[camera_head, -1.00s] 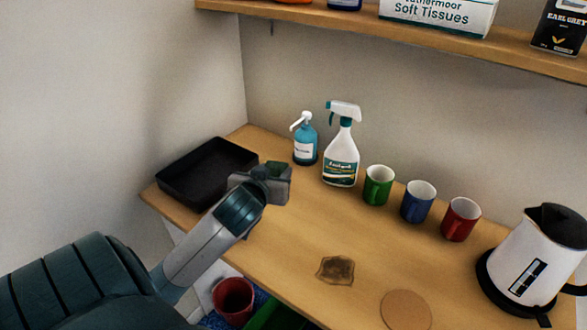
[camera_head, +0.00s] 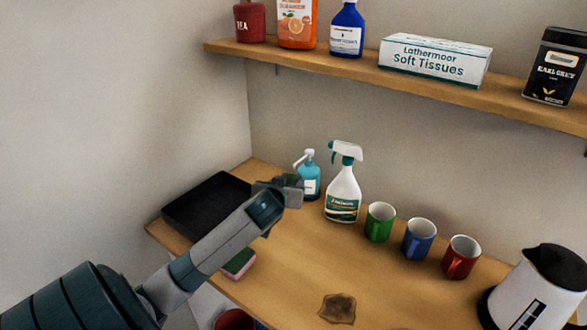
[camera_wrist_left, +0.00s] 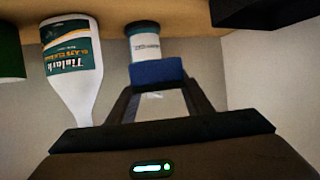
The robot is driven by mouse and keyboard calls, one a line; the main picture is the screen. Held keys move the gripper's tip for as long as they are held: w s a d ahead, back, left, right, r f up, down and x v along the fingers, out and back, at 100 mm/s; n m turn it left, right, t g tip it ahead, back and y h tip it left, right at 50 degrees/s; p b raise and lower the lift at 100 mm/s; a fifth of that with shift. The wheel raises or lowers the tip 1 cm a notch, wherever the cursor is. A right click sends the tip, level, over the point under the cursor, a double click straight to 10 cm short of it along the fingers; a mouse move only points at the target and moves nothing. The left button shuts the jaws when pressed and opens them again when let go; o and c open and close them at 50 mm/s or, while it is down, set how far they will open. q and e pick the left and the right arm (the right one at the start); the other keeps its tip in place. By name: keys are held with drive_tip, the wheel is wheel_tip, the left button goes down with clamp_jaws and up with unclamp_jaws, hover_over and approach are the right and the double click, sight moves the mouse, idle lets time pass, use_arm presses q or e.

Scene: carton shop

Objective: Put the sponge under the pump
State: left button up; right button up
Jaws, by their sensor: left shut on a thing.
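The teal pump bottle (camera_head: 310,172) with a white nozzle stands at the back of the counter, left of the spray bottle. It also shows upside down in the left wrist view (camera_wrist_left: 145,46). My left gripper (camera_head: 290,192) is in front of the pump bottle's lower part. In the left wrist view its fingers are shut on a blue sponge (camera_wrist_left: 158,72), which overlaps the bottle in the picture; I cannot tell whether they touch. The blue sponge is hidden behind the gripper in the head view. My right gripper is not in view.
A white spray bottle (camera_head: 342,196) stands close right of the pump bottle. Green (camera_head: 379,223), blue (camera_head: 418,240) and red (camera_head: 460,258) mugs follow. A black tray (camera_head: 205,205) is left; a green-and-pink sponge (camera_head: 239,262) lies near the front edge. A brown stain (camera_head: 338,308) marks the counter.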

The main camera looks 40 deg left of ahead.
sight(292, 175)
use_arm(q)
drive_tip(key=shift+w+a, duration=0.4)
drive_tip(key=shift+w, duration=0.35)
drive_tip(key=shift+w+a+r+p, duration=0.1)
drive_tip(key=shift+w+a+p, duration=0.1)
drive_tip(key=shift+w+p, duration=0.2)
drive_tip(key=w+a, duration=0.1)
drive_tip(key=w+p, duration=0.1)
drive_tip(key=w, duration=0.1)
drive_tip(key=shift+a, duration=0.4)
drive_tip(key=shift+f+p, duration=0.2)
drive_tip(key=shift+p, duration=0.4)
drive_tip(key=shift+s, duration=0.1)
drive_tip(key=shift+f, duration=0.4)
